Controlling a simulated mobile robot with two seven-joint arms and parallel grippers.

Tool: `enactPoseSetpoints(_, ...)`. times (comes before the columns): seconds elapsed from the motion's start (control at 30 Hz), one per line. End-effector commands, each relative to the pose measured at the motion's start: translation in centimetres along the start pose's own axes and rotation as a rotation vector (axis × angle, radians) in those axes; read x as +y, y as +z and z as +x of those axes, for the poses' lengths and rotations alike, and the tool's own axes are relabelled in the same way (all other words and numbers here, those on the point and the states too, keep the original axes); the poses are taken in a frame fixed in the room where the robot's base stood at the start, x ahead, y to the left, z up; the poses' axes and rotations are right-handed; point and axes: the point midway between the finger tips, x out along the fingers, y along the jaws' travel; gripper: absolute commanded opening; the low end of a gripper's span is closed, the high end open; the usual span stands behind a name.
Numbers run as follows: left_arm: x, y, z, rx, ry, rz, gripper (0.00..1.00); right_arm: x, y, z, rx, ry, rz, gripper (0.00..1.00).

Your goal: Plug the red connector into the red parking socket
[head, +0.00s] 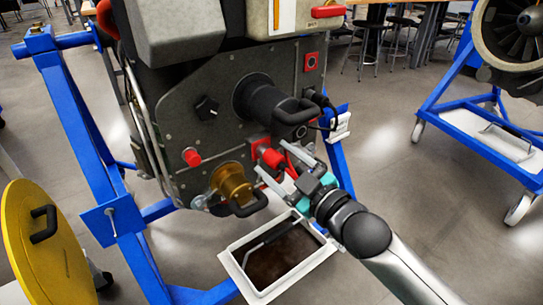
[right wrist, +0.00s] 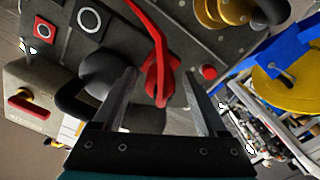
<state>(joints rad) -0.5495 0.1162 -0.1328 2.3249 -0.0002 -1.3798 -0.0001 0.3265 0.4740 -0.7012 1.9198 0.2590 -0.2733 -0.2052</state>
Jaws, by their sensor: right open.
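The red connector (head: 273,158) is at the lower front of the dark panel, with a red cable running from it. In the right wrist view the red connector (right wrist: 159,82) is between my fingers, with gaps on both sides. My right gripper (head: 281,160) is open around it; its fingers also show in the right wrist view (right wrist: 160,75). A red-framed round socket (head: 311,61) is at the panel's upper right. I cannot tell which is the parking socket. My left gripper is out of view.
A black handled plug (head: 270,103) and a brass fitting (head: 232,184) stick out near my right gripper. A red knob (head: 192,157) is at the left. A white-rimmed tray (head: 235,272) lies below. Blue stand legs (head: 75,130) flank the unit.

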Motion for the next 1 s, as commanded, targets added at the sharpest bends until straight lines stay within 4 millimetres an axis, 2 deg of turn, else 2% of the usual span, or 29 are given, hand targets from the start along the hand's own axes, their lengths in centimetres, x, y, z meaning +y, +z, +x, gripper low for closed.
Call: enactPoseSetpoints(1.0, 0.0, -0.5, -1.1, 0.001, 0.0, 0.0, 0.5, 0.0, -0.1, 0.0, 0.0, -0.001, 0.001, 0.75)
